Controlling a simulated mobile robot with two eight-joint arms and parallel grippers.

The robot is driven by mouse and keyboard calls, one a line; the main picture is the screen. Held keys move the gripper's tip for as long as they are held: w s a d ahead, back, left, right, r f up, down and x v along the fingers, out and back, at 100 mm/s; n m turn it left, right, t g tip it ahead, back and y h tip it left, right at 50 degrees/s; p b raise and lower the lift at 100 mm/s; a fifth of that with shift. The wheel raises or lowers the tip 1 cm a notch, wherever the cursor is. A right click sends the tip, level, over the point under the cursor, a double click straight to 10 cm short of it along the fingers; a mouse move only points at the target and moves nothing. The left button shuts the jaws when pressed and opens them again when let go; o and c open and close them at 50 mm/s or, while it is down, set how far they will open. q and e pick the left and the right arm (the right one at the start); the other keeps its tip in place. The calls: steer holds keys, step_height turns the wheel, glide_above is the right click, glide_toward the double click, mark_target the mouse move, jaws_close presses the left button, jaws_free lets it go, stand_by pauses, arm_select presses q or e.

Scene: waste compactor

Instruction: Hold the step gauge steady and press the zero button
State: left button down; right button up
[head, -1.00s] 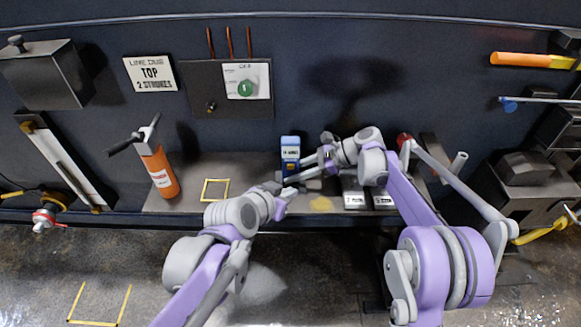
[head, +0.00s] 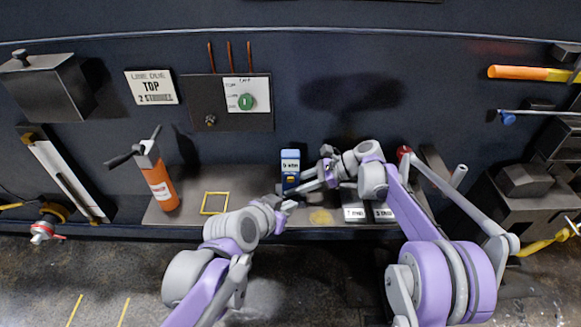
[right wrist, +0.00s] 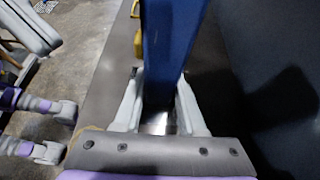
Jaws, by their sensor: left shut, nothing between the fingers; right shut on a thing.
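The step gauge (head: 290,168) is a blue upright device with a pale display, on the grey shelf against the dark wall. The display text is too small to read surely, and the zero button cannot be made out. My right gripper (head: 306,183) comes in from the right and is shut on the gauge. In the right wrist view the gauge's blue body (right wrist: 170,45) stands between the fingers (right wrist: 160,115). My left gripper (head: 284,198) is shut and empty, low in front of the gauge's left side. I cannot tell whether it touches the gauge.
The shelf (head: 245,180) carries an orange canister (head: 158,185) at left and a yellow square outline (head: 215,203). A panel (head: 226,115) hangs above.

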steer(key=o, duration=1.1)
steer(key=shift+c, duration=0.2)
